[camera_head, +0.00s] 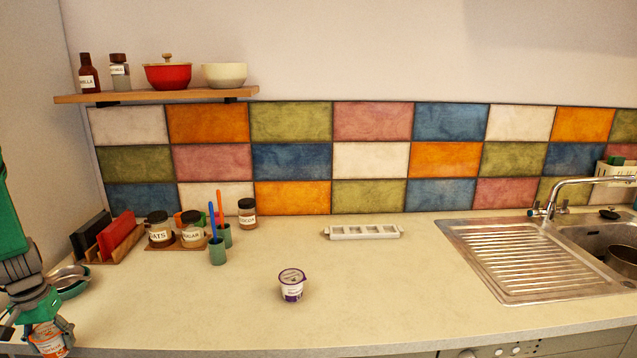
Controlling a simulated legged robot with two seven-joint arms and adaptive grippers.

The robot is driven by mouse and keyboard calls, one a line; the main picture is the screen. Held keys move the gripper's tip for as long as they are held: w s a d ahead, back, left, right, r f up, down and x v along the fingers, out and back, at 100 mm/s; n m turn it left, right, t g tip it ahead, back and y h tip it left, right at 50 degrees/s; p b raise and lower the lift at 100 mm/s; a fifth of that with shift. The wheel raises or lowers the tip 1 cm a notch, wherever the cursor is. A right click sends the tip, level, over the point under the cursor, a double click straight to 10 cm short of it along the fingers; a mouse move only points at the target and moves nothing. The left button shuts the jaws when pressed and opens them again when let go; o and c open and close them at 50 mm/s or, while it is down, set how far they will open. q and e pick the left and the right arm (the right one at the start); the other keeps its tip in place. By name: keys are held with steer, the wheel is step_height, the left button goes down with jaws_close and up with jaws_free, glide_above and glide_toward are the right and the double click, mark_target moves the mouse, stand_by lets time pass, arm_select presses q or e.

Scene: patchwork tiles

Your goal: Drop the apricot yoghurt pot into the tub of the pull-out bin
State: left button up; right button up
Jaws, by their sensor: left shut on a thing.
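My left gripper (40,327) is at the bottom left corner, shut on a small pot with an orange and white label, which looks like the apricot yoghurt pot (49,341). The pot hangs from the fingers at the front left edge of the counter, and its lower part is cut off by the frame. My right gripper is out of view. The pull-out bin and its tub do not show.
Another yoghurt pot (291,285), with purple marks, stands on the counter (370,290). Bowls (72,282), a rack (117,242), jars (191,230) and brush cups (217,250) crowd the left. A sink (600,240) is at the right.

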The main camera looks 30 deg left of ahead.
mark_target(48, 330)
arm_select(q)
steer(key=shift+r, duration=0.1)
steer(key=o, duration=1.4)
steer(key=shift+d+r, duration=0.1)
steer(key=shift+r, duration=0.15)
step_height(48, 330, up, 12)
steer(key=shift+f, duration=0.2)
